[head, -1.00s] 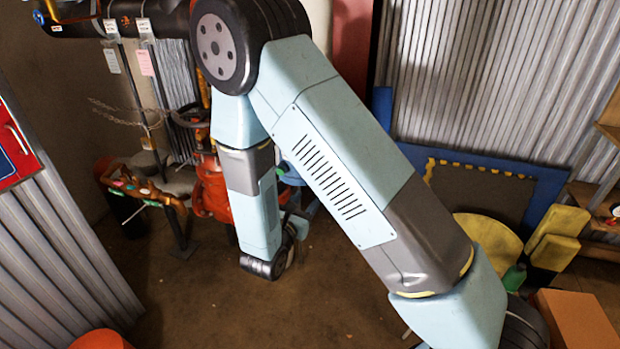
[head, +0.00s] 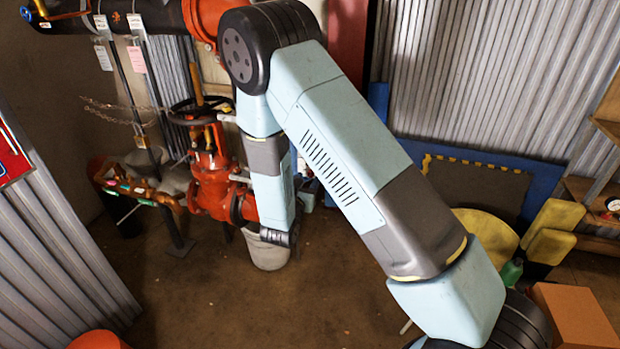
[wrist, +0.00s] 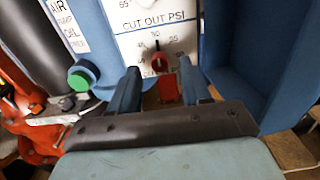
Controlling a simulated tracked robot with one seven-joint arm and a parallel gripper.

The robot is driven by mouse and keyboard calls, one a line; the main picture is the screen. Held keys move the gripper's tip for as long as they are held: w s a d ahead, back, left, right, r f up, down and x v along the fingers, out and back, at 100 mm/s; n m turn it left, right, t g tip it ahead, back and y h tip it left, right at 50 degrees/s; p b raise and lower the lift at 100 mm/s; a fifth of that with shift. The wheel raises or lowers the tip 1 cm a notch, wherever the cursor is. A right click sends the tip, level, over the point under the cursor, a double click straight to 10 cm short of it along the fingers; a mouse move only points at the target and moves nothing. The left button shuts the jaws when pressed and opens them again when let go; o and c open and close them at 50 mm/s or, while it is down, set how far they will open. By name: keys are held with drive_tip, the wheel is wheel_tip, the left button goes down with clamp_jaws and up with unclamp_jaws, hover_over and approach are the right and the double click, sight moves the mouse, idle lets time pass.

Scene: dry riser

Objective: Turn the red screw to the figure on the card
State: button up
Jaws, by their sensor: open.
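In the wrist view the red screw (wrist: 159,64) sits on a white dial plate (wrist: 150,22) printed "CUT OUT PSI", with small figures around it. A dark mark shows just above the screw, near the top of the dial. My gripper (wrist: 158,69) is open, with one blue finger on each side of the screw in the picture. I cannot tell whether they touch it. A second red piece (wrist: 167,91) shows below the screw between the fingers. I cannot make out which card carries the figure.
A green button (wrist: 78,81) on a blue housing is left of the fingers, and a blue panel (wrist: 245,60) stands close on the right. In the head view a red valve (head: 212,180), a bucket (head: 268,252) and a cardboard box (head: 572,315) stand around open floor.

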drive_tip(key=shift+x, duration=1.2)
clamp_jaws()
